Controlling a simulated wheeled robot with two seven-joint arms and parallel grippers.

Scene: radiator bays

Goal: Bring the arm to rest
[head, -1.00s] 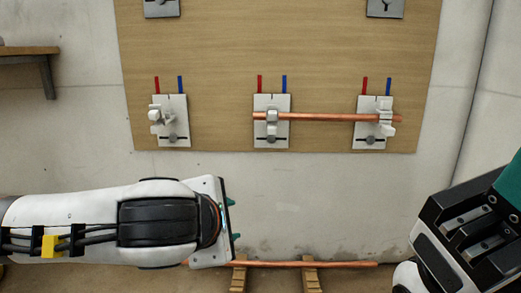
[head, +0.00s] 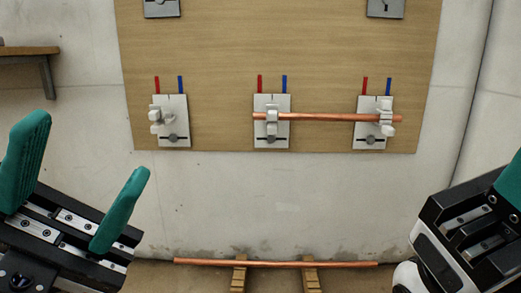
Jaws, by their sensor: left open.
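My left gripper (head: 75,182) is at the lower left of the head view, its two green fingers spread wide with nothing between them. It is well apart from the wall board and the pipes. My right gripper (head: 480,230) is at the lower right edge. Only its dark body and part of one green finger show, so its opening is cut off by the frame.
A copper pipe (head: 325,117) spans the middle bracket (head: 272,138) and right bracket (head: 371,140) on the wooden board (head: 220,60). The left bracket (head: 172,128) holds no pipe. Another copper pipe (head: 275,264) lies low on wooden supports (head: 310,277). A shelf (head: 30,51) stands at left.

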